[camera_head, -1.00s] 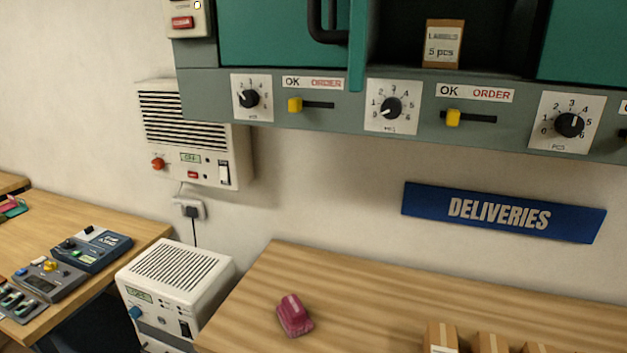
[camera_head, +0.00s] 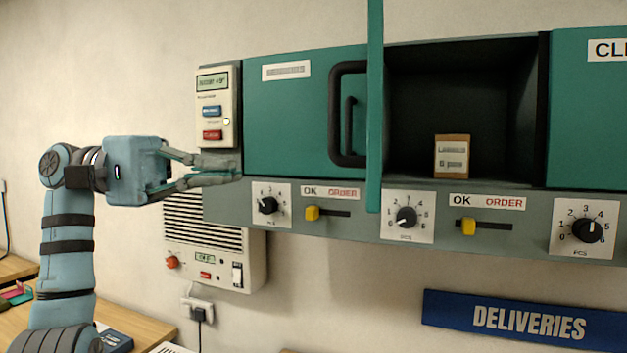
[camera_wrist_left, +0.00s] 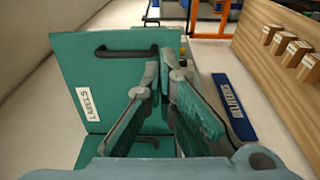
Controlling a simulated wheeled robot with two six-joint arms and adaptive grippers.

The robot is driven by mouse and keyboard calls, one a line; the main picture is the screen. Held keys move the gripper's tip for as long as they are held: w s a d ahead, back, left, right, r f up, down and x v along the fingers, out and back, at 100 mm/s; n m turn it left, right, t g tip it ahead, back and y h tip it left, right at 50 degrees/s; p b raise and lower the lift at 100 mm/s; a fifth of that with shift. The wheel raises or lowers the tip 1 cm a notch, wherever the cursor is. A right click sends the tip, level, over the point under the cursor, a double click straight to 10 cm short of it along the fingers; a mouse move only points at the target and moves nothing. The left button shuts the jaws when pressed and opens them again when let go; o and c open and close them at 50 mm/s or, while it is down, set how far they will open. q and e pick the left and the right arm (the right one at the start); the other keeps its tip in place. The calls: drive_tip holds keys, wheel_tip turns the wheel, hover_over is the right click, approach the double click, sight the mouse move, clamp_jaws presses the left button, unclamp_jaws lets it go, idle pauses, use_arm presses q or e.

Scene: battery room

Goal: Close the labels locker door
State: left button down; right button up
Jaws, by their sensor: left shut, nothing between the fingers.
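The labels locker (camera_head: 425,85) is open, and a small cardboard box (camera_head: 452,158) stands inside. Its teal door (camera_head: 375,110) is swung out toward me and shows nearly edge-on at the compartment's left side. A black handle (camera_head: 336,115) sticks out to the left from it. In the left wrist view the door face (camera_wrist_left: 80,65) shows a LABELS sign (camera_wrist_left: 87,103) and the handle (camera_wrist_left: 125,51). My left gripper (camera_head: 238,168) is shut and empty, left of the door and apart from it, in front of the cabinet's left end. My right gripper is out of view.
A closed teal door (camera_head: 285,120) lies behind the open door's handle. A control box (camera_head: 218,105) is on the cabinet's left end. Dials and yellow sliders (camera_head: 468,227) line the strip below. A DELIVERIES sign (camera_head: 530,318) hangs lower on the wall.

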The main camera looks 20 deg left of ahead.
use_arm(q)
drive_tip(key=w+d, duration=0.2)
drive_tip(key=d, duration=1.2)
drive_tip(key=shift+f, duration=0.15)
drive_tip(key=shift+s+d, duration=0.1)
